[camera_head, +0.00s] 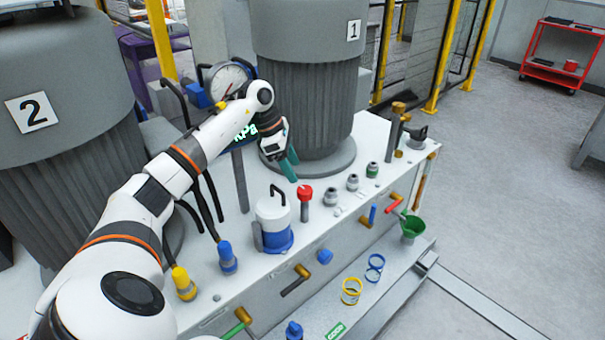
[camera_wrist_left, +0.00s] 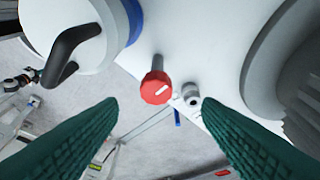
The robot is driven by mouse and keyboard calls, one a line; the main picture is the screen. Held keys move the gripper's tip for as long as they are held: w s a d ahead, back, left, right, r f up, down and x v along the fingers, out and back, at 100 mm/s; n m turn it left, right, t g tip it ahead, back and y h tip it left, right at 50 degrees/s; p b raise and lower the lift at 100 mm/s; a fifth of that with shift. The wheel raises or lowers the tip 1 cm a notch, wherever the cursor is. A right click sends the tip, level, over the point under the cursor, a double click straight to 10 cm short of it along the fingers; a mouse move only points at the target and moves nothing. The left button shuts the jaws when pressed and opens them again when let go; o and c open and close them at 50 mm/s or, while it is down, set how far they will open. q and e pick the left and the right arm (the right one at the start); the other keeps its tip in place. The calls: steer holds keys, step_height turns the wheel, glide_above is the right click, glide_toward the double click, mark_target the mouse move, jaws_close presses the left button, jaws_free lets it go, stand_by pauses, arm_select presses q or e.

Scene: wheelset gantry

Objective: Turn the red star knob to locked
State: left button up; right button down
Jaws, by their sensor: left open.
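The red star knob (camera_head: 304,192) stands upright on a grey stem on the white bench top, right of the white and blue canister. In the left wrist view the red knob (camera_wrist_left: 156,88) shows from above with a white mark on its top, ahead of and between my fingers. My left gripper (camera_head: 291,168) has green fingers and hangs above the bench, behind and slightly left of the knob, apart from it. In the left wrist view its fingers (camera_wrist_left: 160,108) are wide apart with nothing between them. My right gripper is out of view.
The white and blue canister (camera_head: 273,222) stands close left of the knob. Grey fittings (camera_head: 330,196) stand to its right. The large grey cylinder marked 1 (camera_head: 310,100) rises behind. A gauge (camera_head: 228,82) stands behind my left arm. Yellow (camera_head: 351,291) and blue rings lie on the lower shelf.

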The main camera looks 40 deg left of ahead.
mark_target(304, 189)
arm_select(q)
steer(key=x, duration=0.1)
steer(key=p+x, duration=0.1)
steer(key=x, duration=0.1)
steer(key=shift+d+f, duration=0.2)
steer(key=shift+d, duration=0.3)
steer(key=shift+x, duration=1.15)
steer(key=shift+f, duration=0.35)
steer(key=shift+w+f, duration=0.1)
steer(key=shift+f, duration=0.1)
steer(key=c, duration=0.9)
steer(key=shift+c, duration=0.4)
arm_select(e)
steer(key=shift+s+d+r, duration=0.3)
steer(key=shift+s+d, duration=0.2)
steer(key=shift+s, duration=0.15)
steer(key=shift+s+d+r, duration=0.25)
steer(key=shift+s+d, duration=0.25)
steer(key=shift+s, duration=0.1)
